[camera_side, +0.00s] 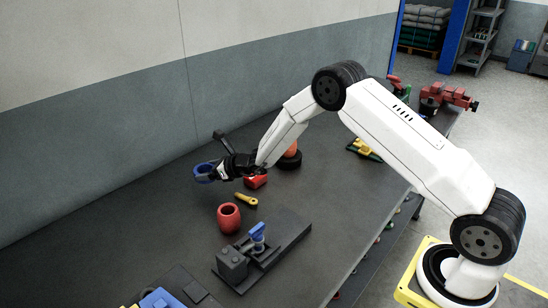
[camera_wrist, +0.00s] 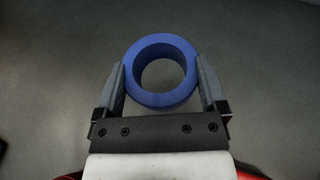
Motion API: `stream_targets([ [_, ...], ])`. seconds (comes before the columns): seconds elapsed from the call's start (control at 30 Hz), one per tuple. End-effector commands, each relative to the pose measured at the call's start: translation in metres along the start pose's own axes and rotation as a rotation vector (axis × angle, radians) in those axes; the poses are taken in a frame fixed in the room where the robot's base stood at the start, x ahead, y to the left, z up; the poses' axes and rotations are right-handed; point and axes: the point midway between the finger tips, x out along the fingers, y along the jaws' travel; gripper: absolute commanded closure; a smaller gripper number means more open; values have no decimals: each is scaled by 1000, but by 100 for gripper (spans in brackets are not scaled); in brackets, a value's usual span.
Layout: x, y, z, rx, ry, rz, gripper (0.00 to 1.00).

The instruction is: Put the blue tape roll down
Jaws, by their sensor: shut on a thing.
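The blue tape roll (camera_side: 204,172) is a ring at the end of my gripper (camera_side: 222,172) in the side view, over the far left part of the dark bench. In the wrist view the roll (camera_wrist: 134,92) sits between the two fingers of my gripper (camera_wrist: 161,88), with one finger against each side. My gripper is shut on it. I look through the roll's hole at the grey bench top. Whether the roll touches the bench or hangs just above it I cannot tell.
On the bench (camera_side: 140,237), a red cup-like thing (camera_side: 229,218), a yellow-handled tool (camera_side: 245,199) and a red object (camera_side: 256,181) lie near my gripper. A dark fixture with a blue handle (camera_side: 257,235) stands in front. A grey wall (camera_side: 90,150) rises behind. Bench left of the roll looks clear.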

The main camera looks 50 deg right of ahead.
Motion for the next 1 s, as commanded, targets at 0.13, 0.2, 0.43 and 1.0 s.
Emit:
stream_targets([
  [0.13, 7, -2, -3, -1, -1, 0, 70],
  [0.2, 8, -2, -4, -1, -2, 0, 70],
  [0.43, 10, -3, -6, -1, -1, 0, 70],
  [1.0, 27, -4, -36, -1, -1, 0, 70],
])
